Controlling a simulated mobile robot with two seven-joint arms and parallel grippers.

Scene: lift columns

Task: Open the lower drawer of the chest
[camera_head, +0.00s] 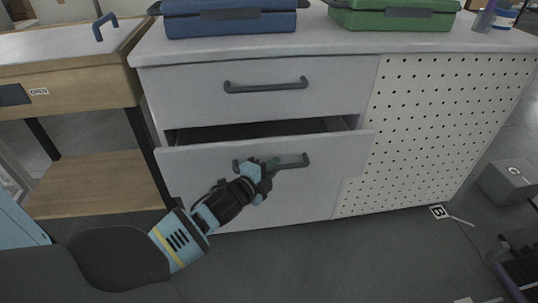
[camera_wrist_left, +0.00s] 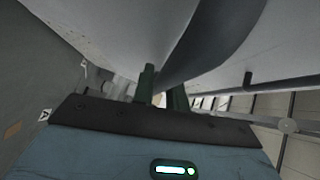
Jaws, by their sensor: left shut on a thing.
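The chest is white-grey with two drawers. The upper drawer (camera_head: 215,100) is closed and has a dark bar handle (camera_head: 266,86). The lower drawer (camera_head: 300,190) stands partly pulled out, with a dark gap showing above its front. My left gripper (camera_head: 270,165) is shut on the lower drawer's dark handle (camera_head: 296,163), near the middle of the bar. In the left wrist view the two gripper fingers (camera_wrist_left: 162,90) point at the drawer front, with the dark handle bar running up between them. My right gripper is in neither view.
A blue case (camera_head: 230,20) and a green case (camera_head: 392,16) lie on the chest top. A perforated panel (camera_head: 430,130) forms the chest's right part. A wooden bench (camera_head: 95,85) stands at left. A grey box (camera_head: 508,180) is on the floor at right. The floor before the chest is mostly clear.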

